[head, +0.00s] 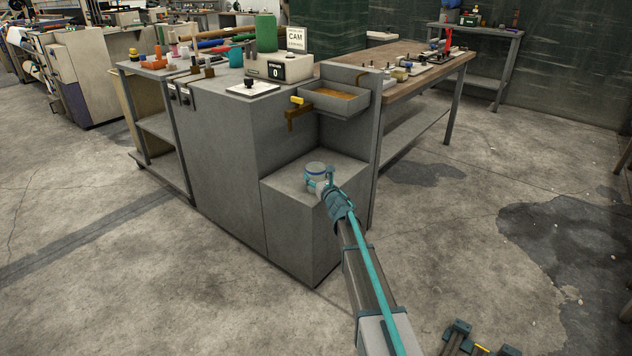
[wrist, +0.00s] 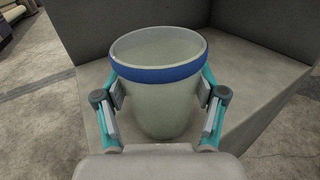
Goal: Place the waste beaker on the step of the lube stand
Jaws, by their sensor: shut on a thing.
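The waste beaker (wrist: 158,100) is a pale, translucent cup with a blue band below its rim. My gripper (wrist: 160,95) has a finger on each side of it and is shut on it, with the beaker upright. In the head view the beaker (head: 315,170) is at the step (head: 285,182) of the grey lube stand (head: 225,155), near the stand's inner corner. My gripper (head: 320,184) reaches it from the front right. I cannot tell whether the beaker's base touches the step, as its underside is hidden.
A tray (head: 340,101) with amber contents and a yellow-handled tap (head: 298,102) project above the step. The stand's upright walls rise behind and left of the step. A wooden workbench (head: 410,68) stands behind right. The floor at front left is clear.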

